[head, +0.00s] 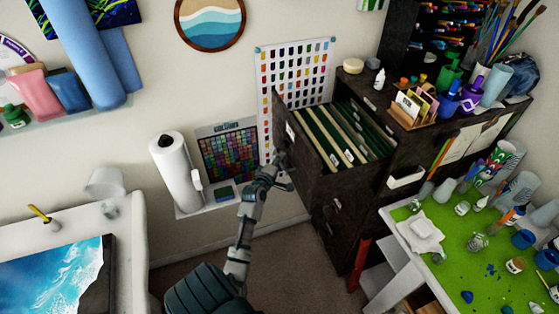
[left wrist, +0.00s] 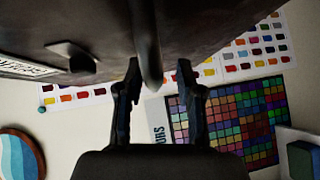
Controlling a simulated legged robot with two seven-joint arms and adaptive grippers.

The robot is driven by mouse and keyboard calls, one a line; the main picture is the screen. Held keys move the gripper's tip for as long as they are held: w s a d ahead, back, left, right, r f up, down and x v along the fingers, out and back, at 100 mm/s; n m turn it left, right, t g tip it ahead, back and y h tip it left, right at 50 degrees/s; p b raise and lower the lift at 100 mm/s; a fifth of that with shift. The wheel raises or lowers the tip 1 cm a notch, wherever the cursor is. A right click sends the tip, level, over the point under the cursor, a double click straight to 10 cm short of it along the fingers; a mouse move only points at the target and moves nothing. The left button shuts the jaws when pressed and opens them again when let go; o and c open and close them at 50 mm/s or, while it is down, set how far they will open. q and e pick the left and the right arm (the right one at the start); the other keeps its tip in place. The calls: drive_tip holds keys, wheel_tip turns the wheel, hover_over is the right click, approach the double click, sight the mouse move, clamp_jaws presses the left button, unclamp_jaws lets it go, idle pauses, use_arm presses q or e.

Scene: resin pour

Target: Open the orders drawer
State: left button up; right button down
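A dark cabinet (head: 340,225) stands at the centre right. Its top drawer (head: 302,148) is pulled out, showing green hanging files (head: 345,135) with white tabs. I cannot read which drawer is the orders one. My left gripper (head: 284,168) is at the front of this open drawer. In the left wrist view, its fingers (left wrist: 158,75) are apart, with a dark curved handle (left wrist: 148,45) between them. The left finger looks close to the handle, and a gap shows at the right finger. A label (left wrist: 25,68) shows on the drawer front. My right gripper is not in view.
A green-matted table (head: 450,250) with cups and bottles stands at the right. A paper towel roll (head: 175,172) and colour chart (head: 228,150) are left of the drawer. A white-edged table with a blue resin piece (head: 55,280) is at lower left.

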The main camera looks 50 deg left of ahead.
use_arm(q)
drive_tip(key=shift+a, duration=0.1)
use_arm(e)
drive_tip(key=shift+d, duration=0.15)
use_arm(q)
drive_tip(key=shift+r, duration=0.1)
drive_tip(key=v, duration=1.2)
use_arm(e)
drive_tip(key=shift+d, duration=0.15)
use_arm(q)
drive_tip(key=shift+a, duration=0.1)
drive_tip(key=shift+w, duration=0.1)
